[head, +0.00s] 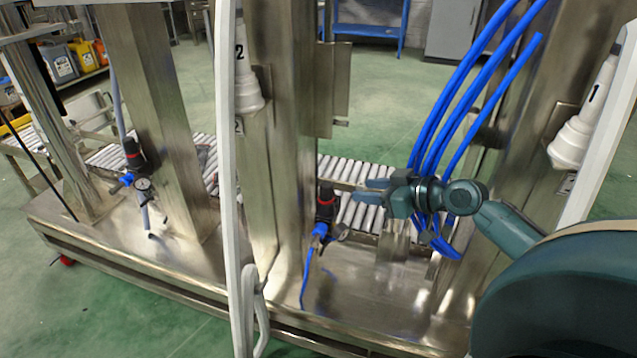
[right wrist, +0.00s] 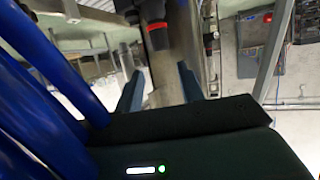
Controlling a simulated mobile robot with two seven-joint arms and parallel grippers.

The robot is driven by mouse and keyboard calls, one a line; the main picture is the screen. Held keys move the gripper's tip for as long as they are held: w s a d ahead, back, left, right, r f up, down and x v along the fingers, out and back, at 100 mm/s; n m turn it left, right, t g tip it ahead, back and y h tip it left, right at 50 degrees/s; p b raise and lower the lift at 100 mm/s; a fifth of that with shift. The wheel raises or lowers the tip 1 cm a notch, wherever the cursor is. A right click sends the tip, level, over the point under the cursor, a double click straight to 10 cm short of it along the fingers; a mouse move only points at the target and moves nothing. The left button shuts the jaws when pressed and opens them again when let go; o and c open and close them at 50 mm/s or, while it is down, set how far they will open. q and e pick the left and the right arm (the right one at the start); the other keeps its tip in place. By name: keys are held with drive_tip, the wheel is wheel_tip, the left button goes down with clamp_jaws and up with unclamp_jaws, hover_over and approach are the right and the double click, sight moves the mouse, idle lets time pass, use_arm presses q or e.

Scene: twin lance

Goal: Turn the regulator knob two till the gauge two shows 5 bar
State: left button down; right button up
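A black regulator with a red-ringed knob (head: 326,193) stands by the middle steel post, its small gauge (head: 341,232) at its lower right. I cannot tell for sure which is number two; neither dial can be read. My right gripper (head: 363,190) is open and empty, its blue fingers pointing left, a little right of the nearer knob and apart from it. In the right wrist view, a red-ringed knob (right wrist: 157,25) shows beyond the spread fingers (right wrist: 158,75). My left gripper is out of view.
White fittings marked 2 (head: 247,90) and 1 (head: 575,138) hang on the posts. Blue hoses (head: 450,105) run close beside my right wrist. A pale vertical pole (head: 227,170) crosses the front. A roller conveyor (head: 345,170) lies behind the steel base (head: 190,268).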

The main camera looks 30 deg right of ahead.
sight(332, 188)
drive_tip(key=b+x, duration=0.3)
drive_tip(key=x, duration=0.8)
drive_tip(key=shift+w+a+f, duration=0.1)
drive_tip(key=shift+w+f, duration=0.05)
drive_tip(key=shift+w, duration=0.1)
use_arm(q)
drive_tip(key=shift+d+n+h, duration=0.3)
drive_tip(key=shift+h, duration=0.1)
use_arm(e)
drive_tip(key=shift+w+a+f, duration=0.15)
drive_tip(key=shift+w, duration=0.2)
